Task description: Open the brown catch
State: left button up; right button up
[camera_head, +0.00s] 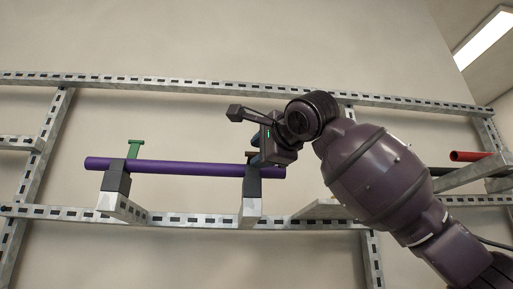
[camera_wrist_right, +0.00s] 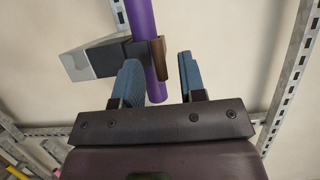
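The brown catch (camera_wrist_right: 159,61) shows in the right wrist view, against the purple pipe (camera_wrist_right: 144,22) at the side of a dark grey clamp (camera_wrist_right: 106,54). In the head view only a small brown bit (camera_head: 251,154) shows above the right-hand clamp (camera_head: 251,187), partly hidden by my gripper. My right gripper (camera_wrist_right: 158,62) is open, its blue fingers apart on either side of the catch in the picture; contact cannot be told. In the head view, my right gripper (camera_head: 257,150) is at the pipe's right end. My left gripper is not in view.
A green T-shaped catch (camera_head: 135,147) stands up on the left clamp (camera_head: 116,178). Slotted metal rails (camera_head: 180,86) run above and below the pipe, in front of a plain wall. A red pipe (camera_head: 469,156) lies at the far right.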

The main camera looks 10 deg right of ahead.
jog(key=shift+x, duration=0.9)
grip_shut()
